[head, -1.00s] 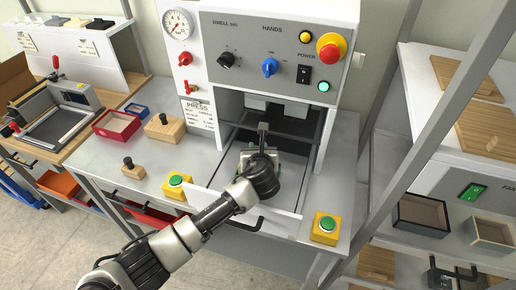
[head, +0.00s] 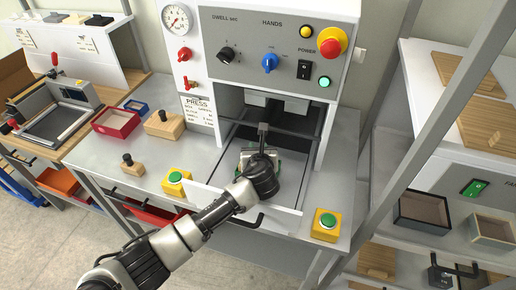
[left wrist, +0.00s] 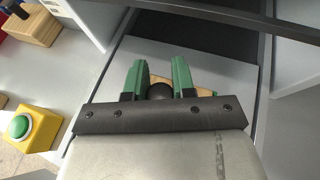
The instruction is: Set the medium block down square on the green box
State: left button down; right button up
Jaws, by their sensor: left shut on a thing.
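My left gripper (head: 260,160) reaches down into the press opening, over the drawer. In the left wrist view the gripper (left wrist: 160,78) is shut on the medium block, whose dark round knob (left wrist: 160,92) sits between two green upright pieces. Parts of the block's wooden base (left wrist: 205,92) show beside them. My right gripper is not in view.
The press (head: 270,65) stands over the opening, with its drawer (head: 285,198) pulled out. Yellow button boxes (head: 327,226) flank it. Two other knobbed wooden blocks (head: 165,126) and a red box (head: 117,123) stand on the bench at left. A shelf rack (head: 440,150) is at right.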

pick_arm(q)
jog(key=shift+f+b, duration=0.3)
jog(key=shift+f, duration=0.25)
